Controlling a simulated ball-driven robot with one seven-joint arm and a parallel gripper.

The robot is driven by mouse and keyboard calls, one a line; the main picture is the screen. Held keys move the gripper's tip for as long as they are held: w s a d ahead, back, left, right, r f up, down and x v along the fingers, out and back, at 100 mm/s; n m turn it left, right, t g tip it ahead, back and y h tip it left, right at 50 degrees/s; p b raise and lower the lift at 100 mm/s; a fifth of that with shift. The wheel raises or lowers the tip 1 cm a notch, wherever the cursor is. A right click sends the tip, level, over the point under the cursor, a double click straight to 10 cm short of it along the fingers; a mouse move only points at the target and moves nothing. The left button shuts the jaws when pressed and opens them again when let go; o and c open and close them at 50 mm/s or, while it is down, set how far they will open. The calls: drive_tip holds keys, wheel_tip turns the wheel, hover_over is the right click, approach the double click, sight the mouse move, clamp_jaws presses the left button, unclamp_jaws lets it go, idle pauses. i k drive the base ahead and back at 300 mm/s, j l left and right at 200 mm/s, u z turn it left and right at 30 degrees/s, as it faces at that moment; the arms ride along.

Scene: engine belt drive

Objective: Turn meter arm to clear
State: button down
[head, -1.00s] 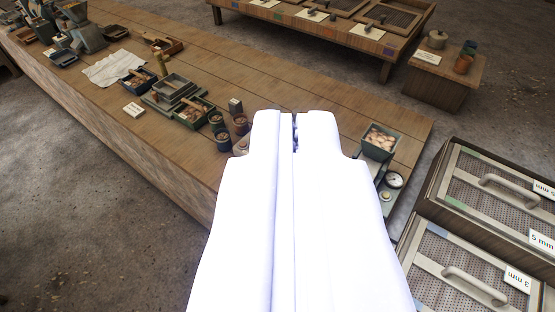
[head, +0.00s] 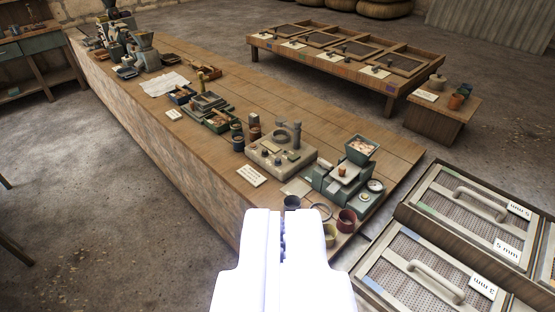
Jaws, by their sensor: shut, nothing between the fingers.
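A pale box-shaped device (head: 283,153) with small knobs on its front, a dark ring on top and a grey upright post (head: 296,135) stands on the long wooden bench. It may be the meter; I cannot make out its arm clearly. To its right is a green-grey machine (head: 345,180) with a hopper (head: 361,150) and a round dial (head: 375,186). My gripper (head: 283,213) is shut and empty. In the picture it lies below both devices, over the bench's near edge, touching neither as far as I can see.
Small cups, including a red one (head: 347,220), stand near the bench's front end close to my gripper. A white label (head: 252,176) lies left of the pale device. Sieve boxes with handles (head: 430,280) stand at lower right.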

sight(281, 120)
drive_tip(key=i+j, duration=0.25)
drive_tip(key=i, duration=0.3)
drive_tip(key=i+j+z, duration=0.1)
drive_tip(key=i+j, duration=0.2)
drive_tip(key=i, duration=0.25)
drive_tip(key=i+j, duration=0.3)
drive_tip(key=i, duration=0.2)
drive_tip(key=i+j+z, duration=0.1)
drive_tip(key=i+j, duration=0.2)
drive_tip(key=i, duration=0.25)
drive_tip(key=i+j, duration=0.35)
drive_tip(key=i, duration=0.15)
drive_tip(key=z, duration=0.05)
